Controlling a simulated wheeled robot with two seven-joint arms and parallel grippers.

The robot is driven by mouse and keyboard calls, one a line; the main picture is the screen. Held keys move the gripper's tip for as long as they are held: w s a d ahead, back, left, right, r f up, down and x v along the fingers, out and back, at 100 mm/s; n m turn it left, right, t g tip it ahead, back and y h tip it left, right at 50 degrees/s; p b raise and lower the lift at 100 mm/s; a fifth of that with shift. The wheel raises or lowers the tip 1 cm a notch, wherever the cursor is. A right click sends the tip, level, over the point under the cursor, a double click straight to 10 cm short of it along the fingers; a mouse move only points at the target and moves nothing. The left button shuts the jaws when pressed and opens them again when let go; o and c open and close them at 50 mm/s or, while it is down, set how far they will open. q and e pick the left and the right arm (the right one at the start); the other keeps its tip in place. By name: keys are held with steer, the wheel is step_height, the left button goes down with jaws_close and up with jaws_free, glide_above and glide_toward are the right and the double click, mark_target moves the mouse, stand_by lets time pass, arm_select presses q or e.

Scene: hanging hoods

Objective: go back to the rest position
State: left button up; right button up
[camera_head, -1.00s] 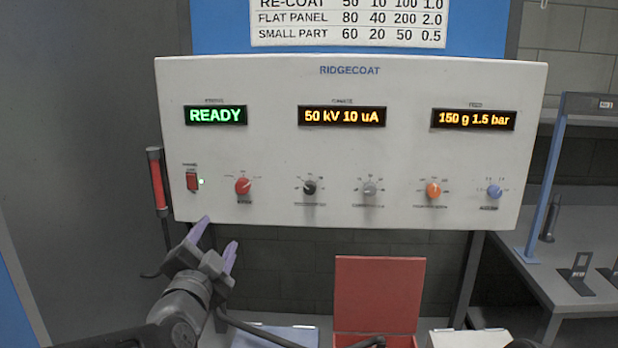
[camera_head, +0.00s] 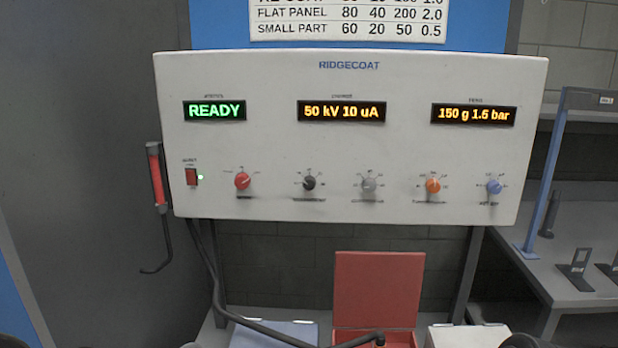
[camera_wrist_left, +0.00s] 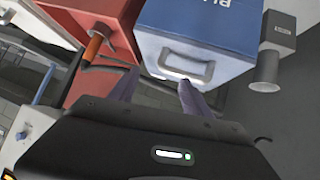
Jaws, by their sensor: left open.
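The white RIDGECOAT control panel (camera_head: 350,140) fills the middle of the head view. Its displays read READY, 50 kV 10 uA and 150 g 1.5 bar. A blue box with a handle (camera_wrist_left: 187,60) lies beyond the fingertips; I cannot tell the gap. The left gripper is out of the head view, and my right gripper is in neither view.
A red box with raised lid (camera_head: 376,290) stands below the panel. A hose hangs at the panel's left, by a red-and-grey cylinder (camera_head: 157,177). A grey bench (camera_head: 590,235) with a blue frame (camera_head: 547,190) stands at right. A settings chart (camera_head: 345,20) hangs above.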

arm_select(q)
steer(key=s+f+n+g, duration=0.3)
steer(key=s+f+g, duration=0.6)
steer(key=s+f, duration=1.6)
steer(key=shift+s+d+f+n, duration=0.3)
steer(key=shift+s+d+n, duration=0.1)
steer(key=shift+s, duration=0.4)
steer(key=shift+a, duration=0.1)
